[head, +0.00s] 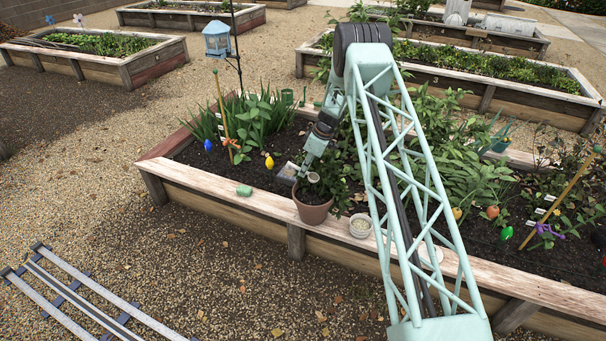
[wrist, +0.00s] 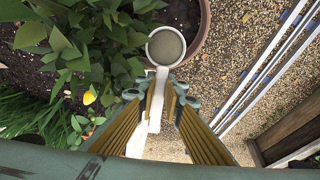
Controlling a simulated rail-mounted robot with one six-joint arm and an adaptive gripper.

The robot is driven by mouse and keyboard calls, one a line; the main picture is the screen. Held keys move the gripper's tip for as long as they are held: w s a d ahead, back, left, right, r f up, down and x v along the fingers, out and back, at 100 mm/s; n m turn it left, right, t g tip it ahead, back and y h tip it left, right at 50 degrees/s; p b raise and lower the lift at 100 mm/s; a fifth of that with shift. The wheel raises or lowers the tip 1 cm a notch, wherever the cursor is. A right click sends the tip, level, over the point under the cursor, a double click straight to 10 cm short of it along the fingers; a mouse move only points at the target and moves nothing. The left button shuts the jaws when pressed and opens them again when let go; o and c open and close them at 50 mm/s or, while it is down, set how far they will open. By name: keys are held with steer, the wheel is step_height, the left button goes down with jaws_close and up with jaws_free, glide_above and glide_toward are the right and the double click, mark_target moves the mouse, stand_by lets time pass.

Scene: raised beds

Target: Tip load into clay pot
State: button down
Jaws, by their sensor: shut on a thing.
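The clay pot (head: 313,212) stands on the front wooden ledge of the raised bed, with dark soil inside. In the wrist view its brown rim (wrist: 205,32) shows at top right. My gripper (wrist: 156,96) is shut on the pale handle of a scoop (wrist: 158,88). The scoop's round cup, grey-olive inside, overlaps the pot's opening in the wrist view, and its mouth faces the camera. I cannot tell how full it is. In the head view my gripper (head: 300,173) is just above the pot's left rim.
Leafy plants (wrist: 85,40) crowd the bed beside and behind the pot. A small bowl with pale contents (head: 360,226) and a green object (head: 244,190) sit on the ledge (head: 245,203) either side of the pot. Gravel and rails (head: 85,295) lie in front.

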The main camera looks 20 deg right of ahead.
mark_target(309, 173)
steer(key=shift+s+d+f+t+y+b, duration=0.2)
steer(key=shift+t+y+b, duration=0.3)
steer(key=shift+b, duration=1.35)
steer(key=shift+s+d+f+t+y+b, duration=0.1)
steer(key=shift+s+d+t+y+b, duration=0.25)
steer(key=shift+b, duration=1.5)
steer(key=shift+t+y+b, duration=0.35)
steer(key=shift+y+b, duration=0.1)
steer(key=shift+b, duration=0.35)
steer(key=shift+s+d+f+t+y+b, duration=0.1)
steer(key=shift+s+d+t+y+b, duration=0.1)
steer(key=shift+t+y+b, duration=0.4)
steer(key=shift+s+d+f+t+y+b, duration=0.1)
steer(key=shift+d+t+y+b, duration=0.15)
steer(key=shift+b, duration=1.05)
steer(key=t+y+b, duration=0.1)
steer(key=b, duration=0.1)
steer(key=shift+s+d+r+b, duration=0.1)
steer(key=shift+s+b, duration=0.1)
steer(key=shift+b, duration=0.1)
steer(key=shift+s+d+r+t+y, duration=0.1)
steer(key=shift+s+d+t+y, duration=0.2)
steer(key=shift+t+y, duration=0.3)
steer(key=shift+s+d+r+t+y, duration=0.1)
steer(key=shift+s+d+t+y, duration=0.15)
steer(key=shift+t+y, duration=0.25)
steer(key=shift+d+r+y, duration=0.1)
steer(key=shift+y, duration=0.15)
steer(key=shift+s, duration=0.1)
